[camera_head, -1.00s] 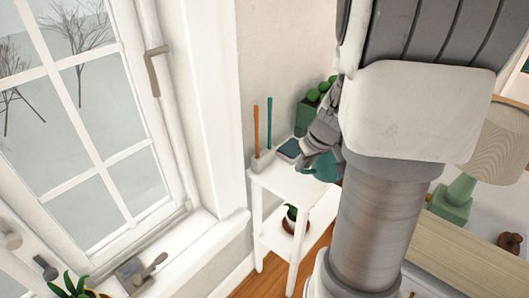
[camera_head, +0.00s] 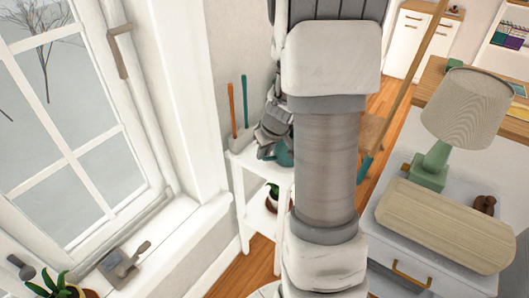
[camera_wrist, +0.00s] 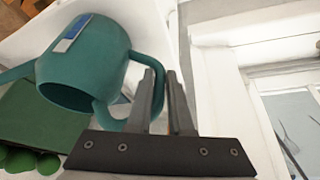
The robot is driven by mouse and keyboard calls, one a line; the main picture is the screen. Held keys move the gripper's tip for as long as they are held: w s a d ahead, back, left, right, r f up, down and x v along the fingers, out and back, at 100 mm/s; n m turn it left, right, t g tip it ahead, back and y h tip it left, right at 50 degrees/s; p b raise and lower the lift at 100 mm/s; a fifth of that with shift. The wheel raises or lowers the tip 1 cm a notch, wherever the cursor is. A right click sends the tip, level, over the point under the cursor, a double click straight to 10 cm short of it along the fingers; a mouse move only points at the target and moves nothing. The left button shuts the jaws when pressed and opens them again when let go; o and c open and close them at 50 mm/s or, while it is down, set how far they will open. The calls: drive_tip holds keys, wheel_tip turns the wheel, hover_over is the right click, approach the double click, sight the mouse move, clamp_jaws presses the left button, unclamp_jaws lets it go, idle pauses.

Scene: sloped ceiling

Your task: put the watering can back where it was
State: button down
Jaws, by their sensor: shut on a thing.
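The teal watering can (camera_wrist: 85,58) fills the upper left of the wrist view, tilted in the picture, with a small blue and white label on its side. My gripper (camera_wrist: 163,78) is shut on its handle, at the side of the can. In the head view only a small part of the watering can (camera_head: 284,155) shows beside my gripper (camera_head: 270,153), at the top of the white shelf stand (camera_head: 240,161). My arm hides the rest of the can and much of the stand. I cannot tell whether the can touches the stand's top.
An orange-handled tool (camera_head: 232,108) and a teal-handled tool (camera_head: 244,102) stand upright at the stand's back left. A potted plant (camera_head: 272,196) sits on the lower shelf. A green planter (camera_wrist: 35,125) is beside the can. A lamp (camera_head: 465,108) stands on the right cabinet.

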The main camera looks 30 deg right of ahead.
drive_tip(key=shift+f, duration=0.1)
drive_tip(key=c, duration=0.8)
unclamp_jaws()
drive_tip(key=shift+s+r, duration=0.1)
drive_tip(key=shift+r, duration=0.4)
drive_tip(key=p+v, duration=0.3)
drive_tip(key=v, duration=0.8)
drive_tip(key=shift+s+r+p, duration=0.1)
drive_tip(key=shift+p, duration=0.2)
